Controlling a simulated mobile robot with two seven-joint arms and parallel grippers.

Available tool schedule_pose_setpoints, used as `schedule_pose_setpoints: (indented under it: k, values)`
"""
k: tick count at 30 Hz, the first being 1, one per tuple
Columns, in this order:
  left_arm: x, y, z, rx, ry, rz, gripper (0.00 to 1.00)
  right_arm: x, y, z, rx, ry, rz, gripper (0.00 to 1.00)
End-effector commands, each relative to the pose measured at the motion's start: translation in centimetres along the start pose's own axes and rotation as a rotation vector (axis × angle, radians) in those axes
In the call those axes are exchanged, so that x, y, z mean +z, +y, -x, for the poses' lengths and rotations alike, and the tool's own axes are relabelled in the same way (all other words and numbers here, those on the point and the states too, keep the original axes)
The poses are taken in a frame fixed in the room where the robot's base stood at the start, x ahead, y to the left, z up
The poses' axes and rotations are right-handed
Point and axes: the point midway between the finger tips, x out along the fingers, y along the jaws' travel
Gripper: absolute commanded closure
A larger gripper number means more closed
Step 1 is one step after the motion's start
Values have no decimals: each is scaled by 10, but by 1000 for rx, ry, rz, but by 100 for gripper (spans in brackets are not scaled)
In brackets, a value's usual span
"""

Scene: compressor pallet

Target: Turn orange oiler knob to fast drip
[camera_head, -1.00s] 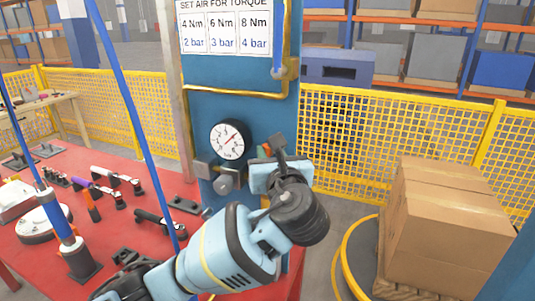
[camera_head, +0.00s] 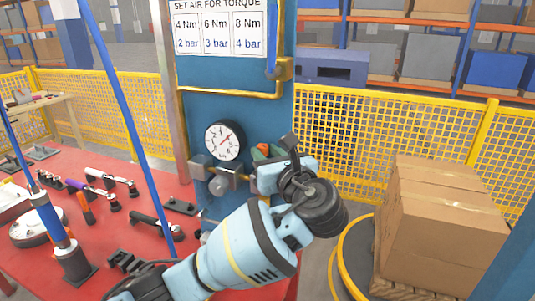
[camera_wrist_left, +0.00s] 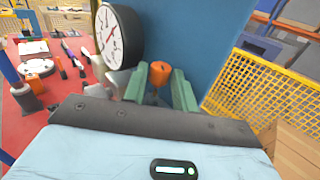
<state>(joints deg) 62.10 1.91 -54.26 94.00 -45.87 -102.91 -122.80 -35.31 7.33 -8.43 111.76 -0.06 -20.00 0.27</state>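The orange oiler knob (camera_wrist_left: 159,70) shows in the left wrist view, right of the round gauge (camera_wrist_left: 118,35), on the front of the blue column. My left gripper (camera_head: 264,153) is at the column, just right of and below the gauge (camera_head: 225,140) in the head view. In the wrist view its two green fingers stand apart, one on each side of the knob. I cannot tell whether they touch it. My right gripper is not in view.
Grey metal fittings (camera_head: 221,183) sit under the gauge, close to the gripper. A red table (camera_head: 105,235) with tools lies left. Yellow mesh fence (camera_head: 350,135) runs behind. A cardboard box (camera_head: 440,225) stands at the right. A blue hose (camera_head: 128,110) hangs at the left.

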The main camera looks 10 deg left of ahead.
Motion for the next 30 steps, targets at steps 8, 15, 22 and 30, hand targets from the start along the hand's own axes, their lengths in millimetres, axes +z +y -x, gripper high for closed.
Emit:
schedule_pose_setpoints:
  k: [8,15,22,30]
  values:
    - [0,0,0,0,-1,1,68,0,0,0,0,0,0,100]
    - [1,1,0,-13,-3,2,68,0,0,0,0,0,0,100]
    - [0,5,-1,-130,-8,3,68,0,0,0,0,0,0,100]
    - [0,12,-3,-389,-16,1,68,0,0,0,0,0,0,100]
